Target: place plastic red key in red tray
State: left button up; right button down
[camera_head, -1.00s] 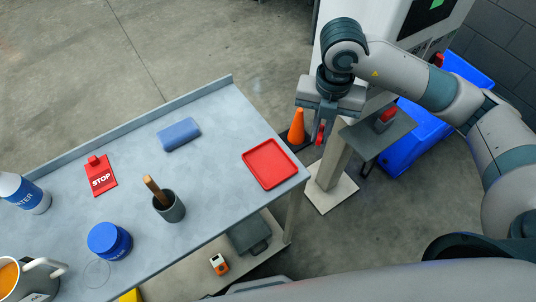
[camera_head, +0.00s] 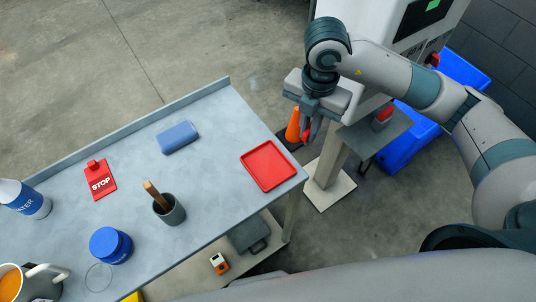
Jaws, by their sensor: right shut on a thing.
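The red tray (camera_head: 269,166) lies flat and empty near the right end of the grey table. My right gripper (camera_head: 307,130) is up and to the right of the tray, beyond the table's right edge. It is shut on a small red thing (camera_head: 306,134), which fits the plastic red key; only part of it shows between the fingers. My left gripper is not in view.
On the table (camera_head: 220,115) are a blue case (camera_head: 178,137), a red STOP tag (camera_head: 100,180), a dark cup (camera_head: 170,211) with a wooden handle, a blue jar (camera_head: 110,245) and a water bottle (camera_head: 24,199). An orange cone (camera_head: 293,125) stands on the floor.

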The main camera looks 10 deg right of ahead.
jog(key=w+a+f+p, duration=0.1)
jog(key=a+f+p, duration=0.3)
jog(key=a, duration=0.5)
jog(key=shift+a+f, duration=0.35)
jog(key=shift+f, duration=0.55)
jog(key=shift+f+p, duration=0.6)
notch_tip(320, 180, down, 2)
jog(key=shift+p, duration=0.55)
jog(key=shift+f, duration=0.4)
jog(key=shift+f, duration=0.15)
